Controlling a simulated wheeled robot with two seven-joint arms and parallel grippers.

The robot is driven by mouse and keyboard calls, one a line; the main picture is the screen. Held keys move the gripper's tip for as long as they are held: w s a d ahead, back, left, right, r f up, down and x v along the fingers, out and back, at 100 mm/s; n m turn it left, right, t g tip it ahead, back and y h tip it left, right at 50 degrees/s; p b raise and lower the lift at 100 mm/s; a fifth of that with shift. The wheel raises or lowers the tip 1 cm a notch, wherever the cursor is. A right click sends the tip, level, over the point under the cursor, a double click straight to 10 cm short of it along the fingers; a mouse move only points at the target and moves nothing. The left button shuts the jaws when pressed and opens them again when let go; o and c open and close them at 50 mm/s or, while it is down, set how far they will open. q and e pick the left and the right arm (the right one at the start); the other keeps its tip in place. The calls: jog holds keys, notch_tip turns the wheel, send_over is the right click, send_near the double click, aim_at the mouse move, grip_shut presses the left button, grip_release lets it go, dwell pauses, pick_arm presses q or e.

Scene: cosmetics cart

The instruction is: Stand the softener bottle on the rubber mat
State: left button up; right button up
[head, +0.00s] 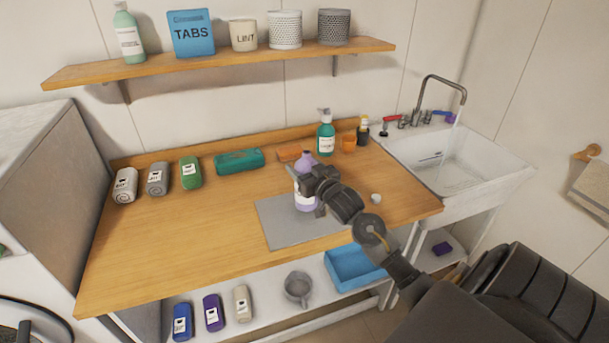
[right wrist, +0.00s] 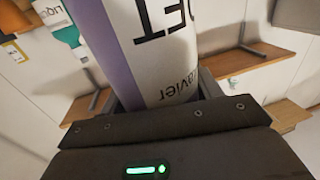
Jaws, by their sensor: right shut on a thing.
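The softener bottle (head: 307,202) is lavender with a white label. In the head view it looks upright above the back part of the grey rubber mat (head: 285,232). I cannot tell whether its base touches the mat. My right gripper (head: 306,184) is shut on the bottle from the right side and hides part of it. In the right wrist view the bottle (right wrist: 160,50) sits between the two fingers, its label lettering large and close. My left gripper is not in view.
Behind the mat stand a teal pump bottle (head: 326,138), an orange cup (head: 348,143) and an orange block (head: 289,152). The sink (head: 450,160) is right. The counter's front left is clear.

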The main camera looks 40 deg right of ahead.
notch_tip(320, 180, down, 3)
jog(key=shift+p, duration=0.5)
jog(key=shift+f, duration=0.1)
jog(key=o, duration=1.2)
jog(key=shift+o, duration=0.2)
jog(key=s+a+b, duration=0.1)
jog(key=s+b, duration=0.1)
jog(key=s, duration=1)
jog(key=shift+a+b, duration=0.35)
